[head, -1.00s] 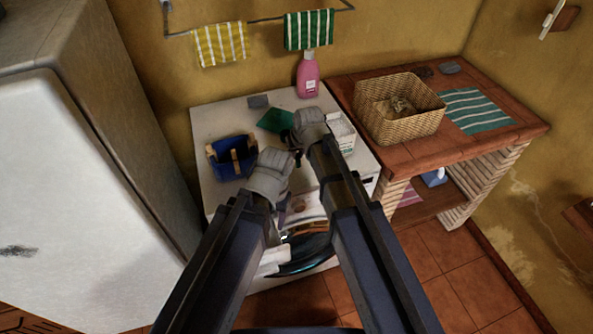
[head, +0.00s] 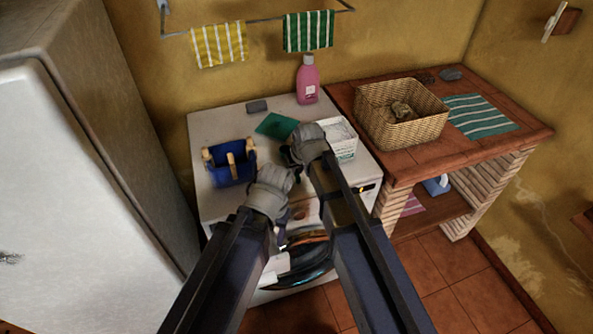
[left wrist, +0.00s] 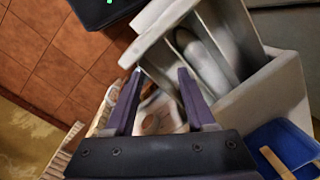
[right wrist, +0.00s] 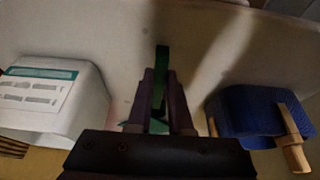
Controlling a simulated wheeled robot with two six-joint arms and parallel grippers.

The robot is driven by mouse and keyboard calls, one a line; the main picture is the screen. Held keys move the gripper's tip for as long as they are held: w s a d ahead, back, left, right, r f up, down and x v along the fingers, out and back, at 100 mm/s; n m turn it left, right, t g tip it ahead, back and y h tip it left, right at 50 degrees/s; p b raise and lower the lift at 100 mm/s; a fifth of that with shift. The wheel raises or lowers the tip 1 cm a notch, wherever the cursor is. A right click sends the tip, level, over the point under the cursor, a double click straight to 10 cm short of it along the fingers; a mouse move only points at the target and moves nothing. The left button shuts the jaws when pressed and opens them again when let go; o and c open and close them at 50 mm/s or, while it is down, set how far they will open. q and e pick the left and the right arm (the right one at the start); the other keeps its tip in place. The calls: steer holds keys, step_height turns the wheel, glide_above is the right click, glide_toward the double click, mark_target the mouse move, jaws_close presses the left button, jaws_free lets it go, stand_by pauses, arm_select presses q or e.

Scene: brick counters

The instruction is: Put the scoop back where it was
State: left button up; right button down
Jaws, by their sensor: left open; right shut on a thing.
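A narrow green piece, seemingly the scoop's handle (right wrist: 162,62), shows between the fingers of my right gripper (right wrist: 161,85) in the right wrist view. The scoop's bowl cannot be made out. This gripper (head: 291,162) is above the white washing machine top, between the powder box and the blue caddy. The white powder box (head: 343,143) stands at the top's right side, and it shows in the right wrist view (right wrist: 60,92). My left gripper (left wrist: 158,85) is open and empty in front of the machine, close to a grey pulled-out drawer (left wrist: 205,50) with compartments.
A blue caddy (head: 232,166) with wooden handles stands at the left of the machine top (head: 205,125). A flat green cloth or pad (head: 277,125), a grey block (head: 257,106) and a pink bottle (head: 307,80) are behind. A wicker basket (head: 432,128) is on the brick counter at right.

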steer(key=c, duration=1.3)
jaws_free()
steer(key=shift+f, duration=0.2)
steer(key=o, duration=0.5)
steer(key=shift+r, duration=0.1)
steer(key=shift+c, duration=0.2)
steer(key=shift+p+v, duration=0.9)
steer(key=p+v, duration=1)
steer(key=v, duration=0.1)
steer(key=s+d+f+g+h, duration=0.2)
steer(key=s+d+g, duration=0.1)
steer(key=s, duration=1.4)
steer(key=shift+g+h, duration=0.4)
steer(key=shift+g, duration=0.5)
steer(key=shift+d, duration=0.15)
